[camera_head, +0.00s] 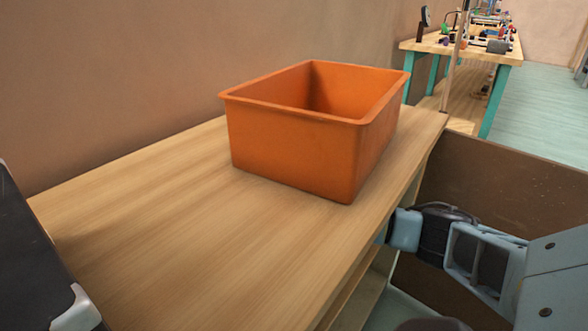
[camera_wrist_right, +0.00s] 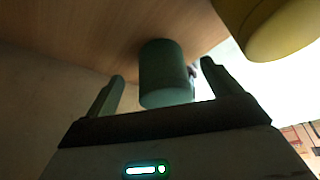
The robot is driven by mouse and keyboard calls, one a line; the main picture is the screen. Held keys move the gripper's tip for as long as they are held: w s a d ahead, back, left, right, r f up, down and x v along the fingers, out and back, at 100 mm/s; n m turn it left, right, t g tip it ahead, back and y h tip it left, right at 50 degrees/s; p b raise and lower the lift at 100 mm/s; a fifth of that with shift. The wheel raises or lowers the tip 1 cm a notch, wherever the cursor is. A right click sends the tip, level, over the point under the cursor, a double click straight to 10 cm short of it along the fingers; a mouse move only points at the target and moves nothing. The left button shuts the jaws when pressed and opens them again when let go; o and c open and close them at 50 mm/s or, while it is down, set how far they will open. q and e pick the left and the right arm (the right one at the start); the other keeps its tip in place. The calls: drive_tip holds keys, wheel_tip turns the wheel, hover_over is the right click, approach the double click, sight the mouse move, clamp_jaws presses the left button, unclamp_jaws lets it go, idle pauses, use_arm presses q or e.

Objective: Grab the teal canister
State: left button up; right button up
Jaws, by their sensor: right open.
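The teal canister (camera_wrist_right: 165,75) shows in the right wrist view as a dark green-teal cylinder against a wooden surface. My right gripper (camera_wrist_right: 163,85) is open, with one finger on each side of the canister and a visible gap at both sides. I cannot tell how deep the canister sits between the fingers. In the head view the canister is not visible; the end of my right arm goes out of sight behind the edge of the wooden bench (camera_head: 190,235). My left gripper is not in view.
A yellow rounded object (camera_wrist_right: 268,28) is close to the right of the canister in the wrist view. An orange bin (camera_head: 290,150) stands on the bench top, whose front left part is clear. A brown panel (camera_head: 500,180) stands behind my right arm. Another cluttered table (camera_head: 490,58) is farther back.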

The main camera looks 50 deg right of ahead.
drive_tip(key=s, duration=0.1)
drive_tip(key=s+a+p, duration=0.1)
drive_tip(key=shift+s+a+r, duration=0.1)
drive_tip(key=shift+s+a, duration=0.2)
drive_tip(key=b+x, duration=0.1)
drive_tip(key=x, duration=0.1)
drive_tip(key=shift+s+a, duration=0.15)
drive_tip(key=shift+s, duration=0.05)
drive_tip(key=shift+s+a+f+b, duration=0.1)
drive_tip(key=shift+f+b, duration=0.2)
drive_tip(key=shift+f, duration=0.35)
drive_tip(key=shift+r, duration=0.1)
drive_tip(key=shift+c, duration=0.3)
drive_tip(key=c, duration=1.1)
drive_tip(key=shift+r, duration=0.1)
